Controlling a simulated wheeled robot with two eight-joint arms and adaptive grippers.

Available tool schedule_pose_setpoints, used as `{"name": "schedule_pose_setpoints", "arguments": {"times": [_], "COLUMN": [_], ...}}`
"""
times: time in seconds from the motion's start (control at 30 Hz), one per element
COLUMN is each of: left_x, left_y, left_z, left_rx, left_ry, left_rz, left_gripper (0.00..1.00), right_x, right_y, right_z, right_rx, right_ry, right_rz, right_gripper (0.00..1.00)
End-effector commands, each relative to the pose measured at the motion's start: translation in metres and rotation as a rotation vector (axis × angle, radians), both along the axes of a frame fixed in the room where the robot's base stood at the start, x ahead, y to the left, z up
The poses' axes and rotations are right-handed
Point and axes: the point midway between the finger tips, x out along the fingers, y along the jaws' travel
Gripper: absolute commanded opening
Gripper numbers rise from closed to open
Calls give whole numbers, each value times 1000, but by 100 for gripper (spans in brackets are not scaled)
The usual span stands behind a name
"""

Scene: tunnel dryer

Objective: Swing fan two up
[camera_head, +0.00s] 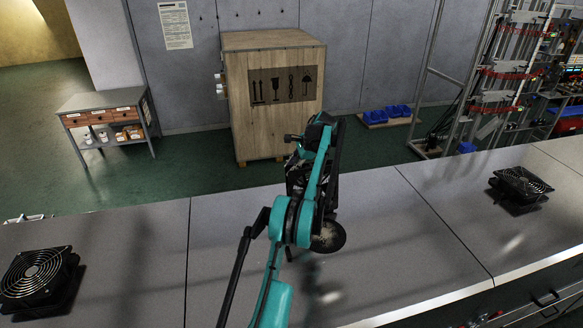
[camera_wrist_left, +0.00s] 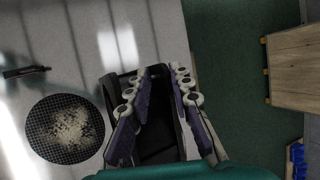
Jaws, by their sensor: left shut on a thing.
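Fan two (camera_head: 297,178), a black fan, stands tipped up near the back edge of the dryer top, largely hidden behind my left arm. A round mesh-covered opening (camera_head: 331,238) with pale lint on it lies uncovered beside it; it also shows in the left wrist view (camera_wrist_left: 65,128). My left gripper (camera_wrist_left: 163,82) is shut on the black fan part (camera_wrist_left: 155,138) between its fingers. In the head view the gripper (camera_head: 300,153) is mostly hidden by my arm. My right gripper is in neither view.
Another black fan (camera_head: 38,280) lies at the left on the dryer top (camera_head: 150,240), and one (camera_head: 520,188) at the right. A wooden crate (camera_head: 275,110) stands behind the dryer. A cart (camera_head: 105,115) is at the back left, and a rack (camera_head: 500,75) at the back right.

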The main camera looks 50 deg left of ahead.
Motion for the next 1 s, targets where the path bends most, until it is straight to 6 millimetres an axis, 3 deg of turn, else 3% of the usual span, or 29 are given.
{"name": "schedule_pose_setpoints", "arguments": {"times": [0.27,0.3,0.57,1.0], "left_x": [0,0,1,13], "left_y": [1,1,-1,-33], "left_z": [-3,-3,1,60], "left_rx": [1,1,0,1], "left_ry": [-3,-3,-2,-1], "left_rz": [2,2,1,-1], "left_gripper": [0,27,27,27], "right_x": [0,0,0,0], "right_y": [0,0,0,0], "right_z": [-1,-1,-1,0], "right_rx": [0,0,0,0], "right_ry": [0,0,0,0], "right_rz": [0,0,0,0], "right_gripper": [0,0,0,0]}}
